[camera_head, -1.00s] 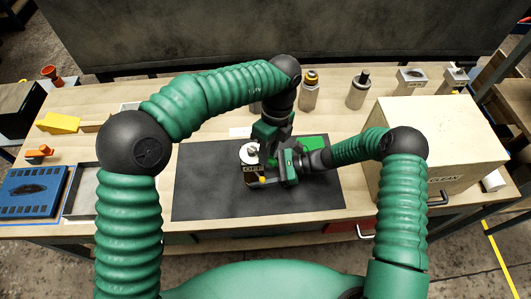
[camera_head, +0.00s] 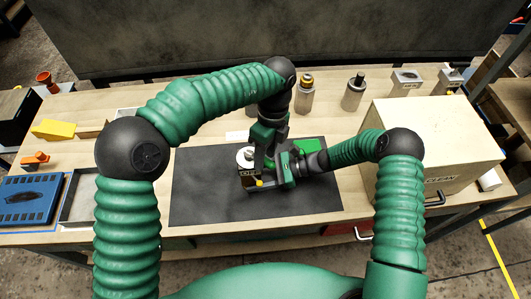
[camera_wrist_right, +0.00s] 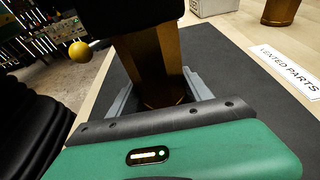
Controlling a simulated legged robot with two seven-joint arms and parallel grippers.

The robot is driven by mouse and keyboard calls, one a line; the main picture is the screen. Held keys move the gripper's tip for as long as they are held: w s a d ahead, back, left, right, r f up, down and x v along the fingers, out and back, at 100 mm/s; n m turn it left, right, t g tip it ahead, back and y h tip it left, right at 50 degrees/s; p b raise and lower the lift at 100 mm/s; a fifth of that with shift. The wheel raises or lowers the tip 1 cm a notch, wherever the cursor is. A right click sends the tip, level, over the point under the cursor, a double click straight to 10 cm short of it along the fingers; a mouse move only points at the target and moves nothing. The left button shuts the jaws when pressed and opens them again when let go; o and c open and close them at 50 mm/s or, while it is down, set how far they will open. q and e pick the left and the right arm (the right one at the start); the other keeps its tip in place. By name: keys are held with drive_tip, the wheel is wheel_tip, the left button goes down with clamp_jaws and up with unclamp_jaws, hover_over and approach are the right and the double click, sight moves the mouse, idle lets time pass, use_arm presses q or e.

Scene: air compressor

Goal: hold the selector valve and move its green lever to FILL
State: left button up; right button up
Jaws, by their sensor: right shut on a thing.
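The selector valve (camera_head: 246,157) is near the middle of the dark mat, with a pale round top and a small dark label plate whose lettering I cannot read surely. A yellow ball (camera_head: 259,183) shows at its front; the right wrist view shows a yellow ball (camera_wrist_right: 79,51) too. No green lever can be told apart. My right gripper (camera_wrist_right: 163,95) is shut on the valve's brass body, its grey jaws on either side. My left gripper (camera_head: 262,158) points down just right of the valve's top; its fingertips are partly hidden, so contact and opening are unclear.
The dark mat (camera_head: 205,200) has free room at left and front. A large wooden box (camera_head: 435,140) stands at right. A green block (camera_head: 314,145) lies behind my right wrist. Bottles (camera_head: 355,93) stand at the back. A VENTED PARTS label (camera_wrist_right: 285,70) lies beside the mat.

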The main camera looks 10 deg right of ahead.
use_arm(q)
wheel_tip(320, 180, up, 12)
drive_tip(key=w+d, duration=0.1)
drive_tip(key=w, duration=0.1)
drive_tip(key=shift+d+f, duration=0.15)
drive_tip(key=shift+d, duration=0.15)
use_arm(e)
drive_tip(key=o, duration=1.3)
drive_tip(key=shift+c, duration=0.2)
